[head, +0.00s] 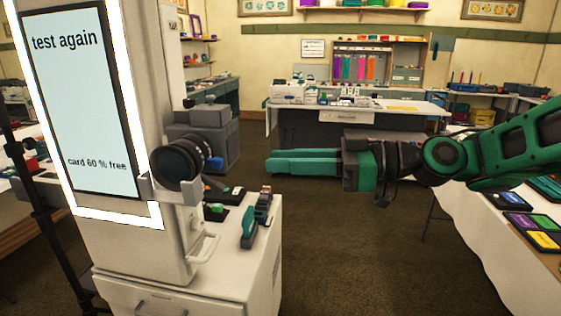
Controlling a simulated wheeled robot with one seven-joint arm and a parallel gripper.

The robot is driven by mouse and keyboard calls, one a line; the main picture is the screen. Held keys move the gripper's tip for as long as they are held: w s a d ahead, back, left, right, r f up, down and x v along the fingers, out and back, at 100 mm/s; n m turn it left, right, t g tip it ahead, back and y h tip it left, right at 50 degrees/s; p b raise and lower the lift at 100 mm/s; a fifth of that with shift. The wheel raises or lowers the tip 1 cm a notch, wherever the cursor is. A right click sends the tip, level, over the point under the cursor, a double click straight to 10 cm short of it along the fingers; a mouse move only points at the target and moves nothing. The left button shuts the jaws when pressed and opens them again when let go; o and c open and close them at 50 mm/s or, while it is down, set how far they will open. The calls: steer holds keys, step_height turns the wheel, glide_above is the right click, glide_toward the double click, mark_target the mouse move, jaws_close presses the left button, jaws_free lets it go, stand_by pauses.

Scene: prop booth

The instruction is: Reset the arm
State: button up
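My arm (500,152), green and black, reaches in from the right edge and is held out level in mid-air. My gripper (272,162) points left, with two long green fingers lying close together in this view. No clear gap shows between the fingers, but the angle hides whether they are apart in depth. Nothing is seen held in them. The fingers are above the floor, to the right of the booth machine and apart from it.
A white booth machine (148,235) with a lit screen (80,100) and a camera (178,162) stands at left; small items lie on its ledge (268,235). A white-covered table (475,235) with coloured pads is under my arm at right. A white desk (425,108) stands behind. Brown floor (350,250) between is clear.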

steer(key=w+d+f+m+t+h, duration=0.1)
steer(key=d+f+m+t+h, duration=0.1)
steer(key=d+f+m+h, duration=0.6)
steer(key=d+f+m+t+h, duration=0.15)
steer(key=d+f+h, duration=0.25)
steer(key=d+f, duration=0.85)
steer(key=s+d+f+m+g+h, duration=0.2)
steer(key=s+d+m+g+h, duration=0.3)
steer(key=s+d+m, duration=0.9)
steer(key=s+d, duration=0.7)
steer(key=d, duration=0.3)
steer(key=shift+w+f, duration=0.1)
